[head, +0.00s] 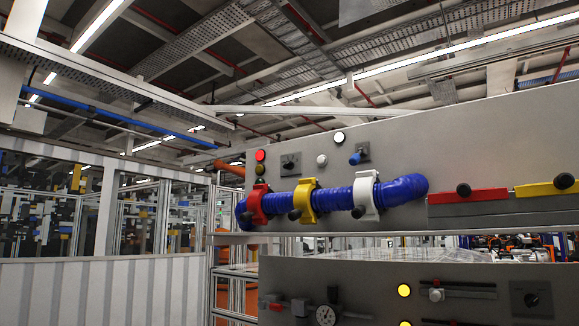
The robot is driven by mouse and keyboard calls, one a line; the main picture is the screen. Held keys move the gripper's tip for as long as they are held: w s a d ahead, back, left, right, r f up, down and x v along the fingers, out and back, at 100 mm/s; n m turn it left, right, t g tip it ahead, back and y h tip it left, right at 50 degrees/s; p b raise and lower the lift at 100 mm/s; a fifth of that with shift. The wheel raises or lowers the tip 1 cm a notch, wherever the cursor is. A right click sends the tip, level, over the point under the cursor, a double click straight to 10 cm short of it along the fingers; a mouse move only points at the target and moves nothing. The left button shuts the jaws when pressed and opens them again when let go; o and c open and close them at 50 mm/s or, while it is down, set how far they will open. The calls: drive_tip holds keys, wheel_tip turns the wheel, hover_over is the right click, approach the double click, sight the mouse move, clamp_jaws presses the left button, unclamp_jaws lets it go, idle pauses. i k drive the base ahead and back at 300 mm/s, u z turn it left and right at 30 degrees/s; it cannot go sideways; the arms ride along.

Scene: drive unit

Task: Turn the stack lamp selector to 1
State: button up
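A small rotary knob on a square grey plate (290,162), likely the stack lamp selector, sits on the upper grey panel. It is just right of a vertical row of small lamps: red (260,155) at the top, yellow (260,169) in the middle, green (259,182) below. The red lamp looks brightest. The knob's marks are too small to read, so its position cannot be told. My gripper is not in view.
Below the knob runs a blue hose (336,197) with red, yellow and white clamps. A blue-handled switch (358,156) and white buttons are to the right. Red (468,196) and yellow covers sit further right. A lower panel (380,280) has a gauge (326,315) and a dark dial (531,299).

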sight(290, 165)
drive_tip(key=u, duration=1.65)
drive_tip(key=i, duration=2.1)
drive_tip(key=z, duration=2.75)
